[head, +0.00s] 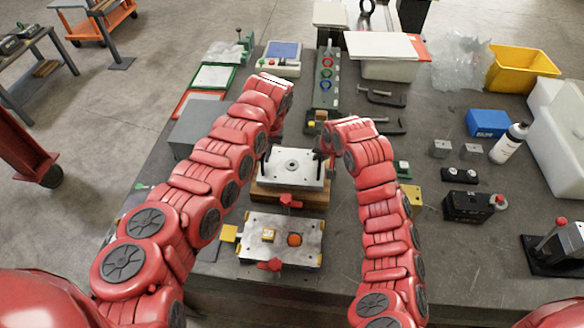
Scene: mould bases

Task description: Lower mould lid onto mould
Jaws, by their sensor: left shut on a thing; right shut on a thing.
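The mould lid (292,168), a pale metal plate with a round boss in its middle, is level between my two grippers. A brown wooden block (290,194) shows under its front edge; I cannot tell whether they touch. My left gripper (264,158) is shut on the lid's left side, and my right gripper (319,158) is shut on its right side; both are partly hidden by my arms. The mould (258,253), a flat metal base with yellow corner pieces, lies nearer to me on the table.
Red clamps stand at the front of the wooden block (291,201) and of the mould (270,265). A yellow piece (229,233) is left of the mould. A black box (470,206), white bottle (509,143) and blue box (488,122) stand right. The table right of my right arm has free room.

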